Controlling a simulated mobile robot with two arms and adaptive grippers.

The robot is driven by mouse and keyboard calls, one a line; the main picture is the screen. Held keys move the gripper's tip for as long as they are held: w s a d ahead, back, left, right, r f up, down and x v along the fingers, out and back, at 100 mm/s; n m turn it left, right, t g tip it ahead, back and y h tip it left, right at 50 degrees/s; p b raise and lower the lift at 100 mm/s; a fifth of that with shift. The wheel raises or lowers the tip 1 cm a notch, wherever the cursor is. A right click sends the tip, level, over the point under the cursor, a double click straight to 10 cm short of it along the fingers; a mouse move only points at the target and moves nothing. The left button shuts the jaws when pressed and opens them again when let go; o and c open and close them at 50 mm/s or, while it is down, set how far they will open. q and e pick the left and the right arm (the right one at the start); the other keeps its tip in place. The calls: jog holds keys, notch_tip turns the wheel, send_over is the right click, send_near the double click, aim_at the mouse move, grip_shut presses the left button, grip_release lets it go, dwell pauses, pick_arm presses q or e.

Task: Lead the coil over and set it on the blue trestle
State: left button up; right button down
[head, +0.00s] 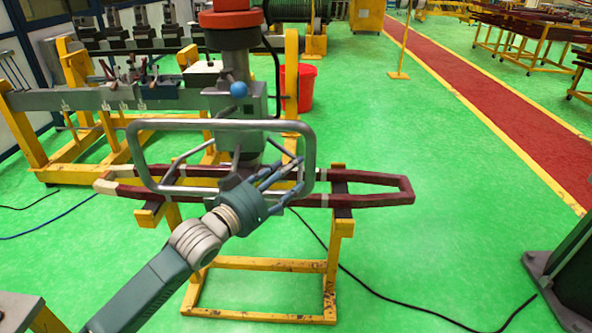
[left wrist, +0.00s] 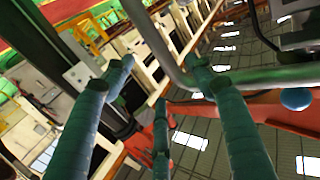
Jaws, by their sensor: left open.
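The coil (head: 375,198) is a long dark red loop with pale bands, lying level across a yellow trestle (head: 335,260). A grey lifting head (head: 232,105) with a red top hangs over its middle; whether it clamps the coil is hidden. A bent grey tube handle (head: 215,125) surrounds the head. My left gripper (head: 285,177) is open at the handle's lower right, its fingers spread near the tube. In the left wrist view the tube (left wrist: 255,80) passes close to the fingers (left wrist: 160,90); contact cannot be told. No blue trestle and no right gripper show.
A yellow frame with a grey beam (head: 60,98) stands at the left. A red bucket (head: 298,86) is behind the lifter. A black cable (head: 390,297) crosses the floor. Green floor (head: 450,190) is clear to the right, beside a red walkway (head: 500,110). A dark object (head: 575,275) stands lower right.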

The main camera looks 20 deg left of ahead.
aim_at(310, 156)
pick_arm(q)
jog(key=p+x, duration=0.1)
jog(key=x, duration=0.8)
jog(key=shift+w+d+p, duration=0.1)
jog(key=shift+d+p, duration=0.05)
jog(key=shift+p, duration=0.2)
jog(key=shift+w+d, duration=0.2)
jog(key=shift+w, duration=0.35)
jog(key=shift+f, duration=0.1)
pick_arm(e)
jog(key=shift+s+d+r, duration=0.2)
jog(key=shift+d+r, duration=0.3)
jog(key=shift+s+d+r, duration=0.15)
jog(key=shift+d+r, duration=0.3)
pick_arm(q)
jog(key=shift+c, duration=0.8)
grip_shut()
jog(key=c, duration=0.6)
grip_release()
jog(key=shift+c, duration=0.2)
grip_shut()
pick_arm(e)
jog(key=shift+a, duration=0.25)
